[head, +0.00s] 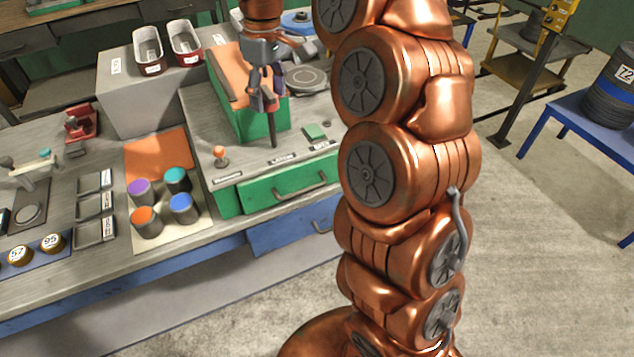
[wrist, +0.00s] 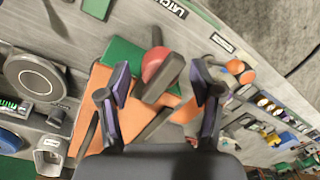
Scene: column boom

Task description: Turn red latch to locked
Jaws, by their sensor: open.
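The red latch (wrist: 153,62) shows in the wrist view as a rounded red part with a dark grey bar beside it. It lies between and just beyond the fingertips of my gripper (wrist: 160,80). The fingers are spread wide with nothing held. In the head view my gripper (head: 264,98) points down over the workbench unit, in front of the green and orange block. A small part of the red latch (head: 271,105) shows below the fingers, above a dark upright bar. The fingers hide much of it. I cannot tell whether the fingers touch it, or its lock position.
An orange knob (head: 219,151) stands left of the latch area, and a green pad (head: 315,131) lies to the right. A green drawer (head: 285,188) is below. Colored cylinders (head: 181,208) stand on a mat to the left. Two bins (head: 148,52) sit behind on a grey box.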

